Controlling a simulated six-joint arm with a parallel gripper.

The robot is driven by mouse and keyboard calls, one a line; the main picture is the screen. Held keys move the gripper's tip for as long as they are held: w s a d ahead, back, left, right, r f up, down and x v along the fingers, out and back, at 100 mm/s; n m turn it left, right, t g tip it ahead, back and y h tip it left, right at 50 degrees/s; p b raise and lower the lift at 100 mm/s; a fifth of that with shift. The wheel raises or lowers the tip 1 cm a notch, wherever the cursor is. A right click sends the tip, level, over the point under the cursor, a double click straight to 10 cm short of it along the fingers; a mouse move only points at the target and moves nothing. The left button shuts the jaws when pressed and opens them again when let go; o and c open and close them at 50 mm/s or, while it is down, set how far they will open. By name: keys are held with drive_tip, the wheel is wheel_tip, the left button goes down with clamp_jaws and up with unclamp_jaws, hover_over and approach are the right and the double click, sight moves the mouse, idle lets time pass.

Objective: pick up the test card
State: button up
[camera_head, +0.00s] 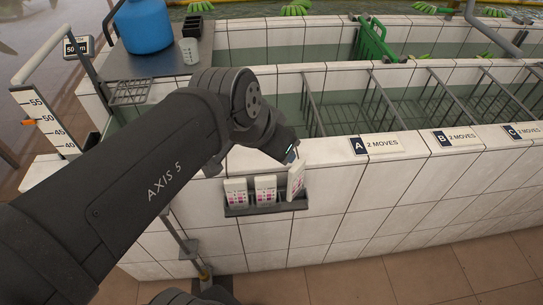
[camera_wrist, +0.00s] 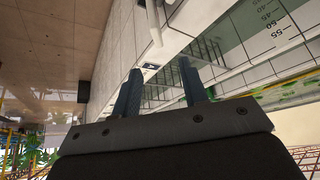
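Three white cards with pink markings are at a dark rack (camera_head: 266,209) on the tiled wall in the head view. The left card (camera_head: 236,191) and middle card (camera_head: 265,190) stand upright in it. The right card (camera_head: 297,181) is turned and tilted at the rack's right end, its top higher than the others. My gripper (camera_head: 293,153) is just above this right card; whether they touch cannot be told. In the wrist view my gripper (camera_wrist: 160,83) has its two fingers apart, with no card visible between them. Which card is the test card is not clear.
Label plates A (camera_head: 376,144), B (camera_head: 456,137) and C (camera_head: 525,131) lie on the wall's rim. Behind it are troughs with metal bars.

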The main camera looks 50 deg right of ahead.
sight(299, 170)
drive_tip(key=x, duration=1.6)
drive_tip(key=shift+s+a, duration=0.2)
drive_tip(key=shift+s, duration=0.15)
drive_tip(key=shift+d+f, duration=0.4)
drive_tip(key=shift+f, duration=0.2)
clamp_jaws()
